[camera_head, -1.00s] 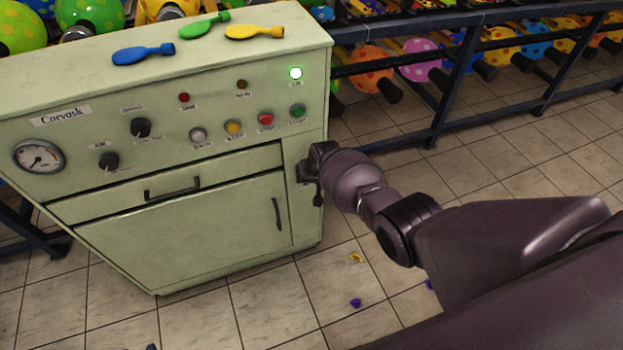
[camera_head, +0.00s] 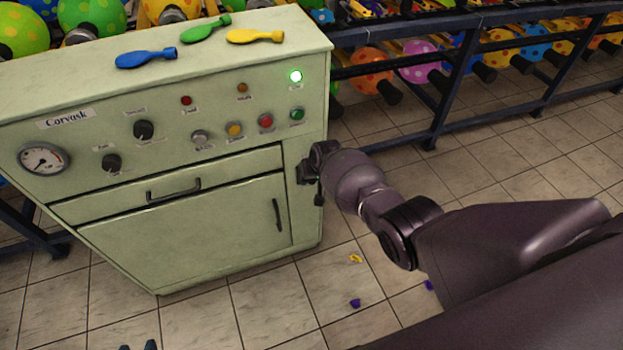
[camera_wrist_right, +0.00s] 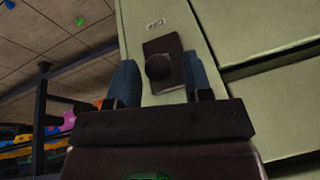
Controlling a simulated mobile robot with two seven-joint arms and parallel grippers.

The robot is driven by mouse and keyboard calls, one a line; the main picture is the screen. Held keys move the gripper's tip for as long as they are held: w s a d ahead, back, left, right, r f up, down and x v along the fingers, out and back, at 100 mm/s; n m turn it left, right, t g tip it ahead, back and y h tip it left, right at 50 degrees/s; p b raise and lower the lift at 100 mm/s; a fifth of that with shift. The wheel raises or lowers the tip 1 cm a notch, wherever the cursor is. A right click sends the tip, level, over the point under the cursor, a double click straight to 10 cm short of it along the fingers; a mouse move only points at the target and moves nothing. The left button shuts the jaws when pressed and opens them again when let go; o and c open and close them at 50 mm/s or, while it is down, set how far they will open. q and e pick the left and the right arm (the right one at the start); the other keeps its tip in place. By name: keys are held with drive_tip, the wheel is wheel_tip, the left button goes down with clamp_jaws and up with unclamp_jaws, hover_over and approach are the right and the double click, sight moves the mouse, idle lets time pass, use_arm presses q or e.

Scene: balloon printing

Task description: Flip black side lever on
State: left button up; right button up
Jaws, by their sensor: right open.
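My right gripper (camera_head: 309,172) is at the right side of the green machine (camera_head: 190,235). Its two blue fingers are apart, one on each side of the knob, with nothing clearly clamped. I cannot tell whether they touch it. In the head view the gripper hides the lever. Two small blue tips, likely my left gripper (camera_head: 138,346), just show at the bottom edge.
The front panel carries a gauge (camera_head: 43,160), knobs, buttons and a lit green-white lamp (camera_head: 295,76). A dark rack (camera_head: 450,90) of balloons stands behind. Small scraps lie on the tiled floor.

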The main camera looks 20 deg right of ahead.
drive_tip(key=p+v, duration=0.4)
drive_tip(key=v, duration=0.5)
drive_tip(key=shift+f, duration=0.1)
